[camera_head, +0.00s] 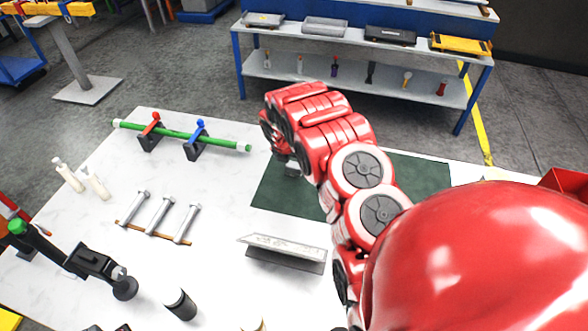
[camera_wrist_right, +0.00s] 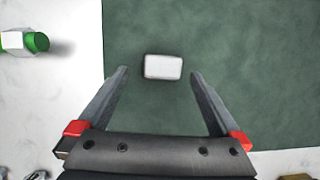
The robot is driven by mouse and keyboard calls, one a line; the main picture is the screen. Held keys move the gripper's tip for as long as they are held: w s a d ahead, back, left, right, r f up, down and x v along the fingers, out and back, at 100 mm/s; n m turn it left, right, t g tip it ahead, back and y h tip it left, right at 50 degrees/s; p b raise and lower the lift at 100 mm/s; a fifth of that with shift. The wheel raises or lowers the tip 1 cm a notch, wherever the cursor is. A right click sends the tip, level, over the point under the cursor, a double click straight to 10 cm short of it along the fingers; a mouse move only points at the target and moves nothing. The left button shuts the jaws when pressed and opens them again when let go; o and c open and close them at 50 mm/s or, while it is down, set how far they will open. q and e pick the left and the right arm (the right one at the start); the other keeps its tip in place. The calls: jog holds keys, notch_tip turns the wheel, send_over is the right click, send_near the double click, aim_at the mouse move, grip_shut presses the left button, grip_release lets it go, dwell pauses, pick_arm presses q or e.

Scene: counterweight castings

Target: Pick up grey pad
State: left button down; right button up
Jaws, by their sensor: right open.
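The grey pad (camera_wrist_right: 162,67) is a small, pale, rounded block lying on the dark green mat (camera_wrist_right: 240,50) in the right wrist view. My right gripper (camera_wrist_right: 158,72) is open, with one finger to each side of the pad. Clear gaps show between both fingers and the pad, and nothing is held. In the head view my red right arm reaches over the green mat (camera_head: 267,193), and the gripper end is mostly hidden behind the arm. My left gripper is not in view.
A green rod (camera_head: 180,134) rests on two black stands left of the mat. Several bolts (camera_head: 160,214) lie on the white table, with a grey angled plate (camera_head: 285,252) in front of the mat. A blue-framed shelf (camera_head: 355,78) stands behind.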

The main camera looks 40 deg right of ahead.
aim_at(294, 164)
jog(key=shift+w+d+f+p, duration=0.1)
jog(key=shift+d+f+p, duration=0.2)
jog(key=shift+f+p, duration=0.4)
jog(key=shift+p+x, duration=0.6)
jog(key=shift+x, duration=1.1)
jog(key=shift+d, duration=0.15)
jog(key=shift+c, duration=0.3)
jog(key=c, duration=1.3)
jog(key=shift+o, duration=0.2)
jog(key=shift+r, duration=0.1)
